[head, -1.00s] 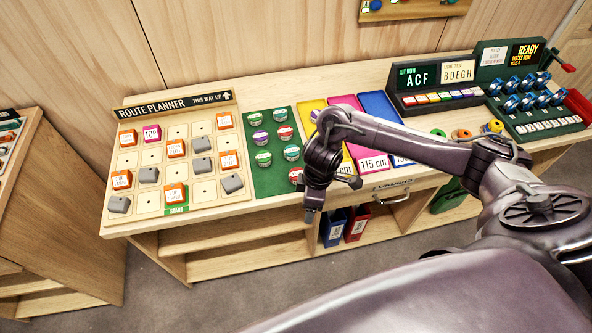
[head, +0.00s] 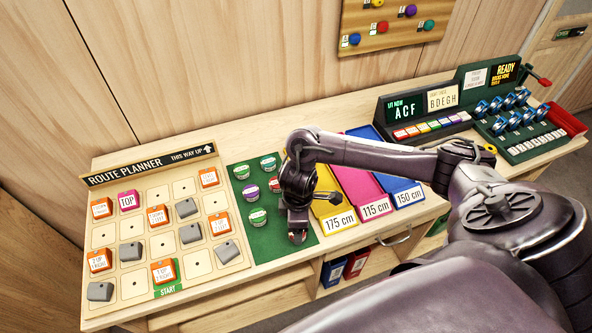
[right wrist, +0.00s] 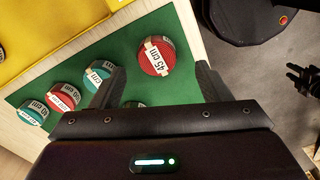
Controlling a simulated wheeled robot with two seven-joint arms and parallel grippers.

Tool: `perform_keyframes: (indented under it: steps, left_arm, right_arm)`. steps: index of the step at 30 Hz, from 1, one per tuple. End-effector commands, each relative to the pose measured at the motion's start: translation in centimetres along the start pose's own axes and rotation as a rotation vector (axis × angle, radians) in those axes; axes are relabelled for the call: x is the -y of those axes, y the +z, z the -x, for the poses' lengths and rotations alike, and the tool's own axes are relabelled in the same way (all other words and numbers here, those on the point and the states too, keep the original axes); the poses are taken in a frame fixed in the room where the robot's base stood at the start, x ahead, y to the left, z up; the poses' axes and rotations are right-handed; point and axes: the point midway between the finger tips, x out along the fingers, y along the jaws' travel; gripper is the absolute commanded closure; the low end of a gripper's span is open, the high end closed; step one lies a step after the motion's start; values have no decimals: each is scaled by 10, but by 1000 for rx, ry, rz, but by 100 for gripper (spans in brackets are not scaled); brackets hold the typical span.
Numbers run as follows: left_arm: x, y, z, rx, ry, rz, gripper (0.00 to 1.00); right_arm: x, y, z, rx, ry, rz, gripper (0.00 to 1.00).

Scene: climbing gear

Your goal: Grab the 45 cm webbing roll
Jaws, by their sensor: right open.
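The 45 cm webbing roll is a red disc with a white label (right wrist: 157,57), lying flat on the green mat (right wrist: 130,40) in the right wrist view. My right gripper (right wrist: 157,80) is open and empty, with its fingers on either side of the near side of the roll. In the head view my right gripper (head: 297,222) is over the right part of the mat and largely hides what lies under it. A dark claw-like shape at the right edge of the right wrist view may be my left gripper (right wrist: 303,78); its jaws are too small to read.
Other rolls lie on the mat: a purple one (head: 250,193), a green one (head: 258,217) and several more. Left is the route planner board (head: 185,159). Right are a yellow 175 cm tray (head: 327,182), a pink 115 cm tray (head: 358,185) and a blue 150 cm tray (head: 397,184).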

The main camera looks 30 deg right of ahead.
Motion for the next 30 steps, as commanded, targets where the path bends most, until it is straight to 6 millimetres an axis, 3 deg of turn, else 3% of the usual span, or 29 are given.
perform_keyframes:
  steps: [7,17,28,30]
  left_arm:
    - [-2,10,11,16,2,0,64]
    - [2,-20,12,-27,-3,0,64]
    - [0,-5,11,-7,0,0,64]
    - [0,-4,11,-5,0,0,64]
  right_arm:
    - [-2,0,-35,2,0,-2,30]
    - [-2,0,-47,0,2,0,30]
    - [-3,0,-46,0,2,0,76]
    - [-3,0,-46,0,2,0,79]
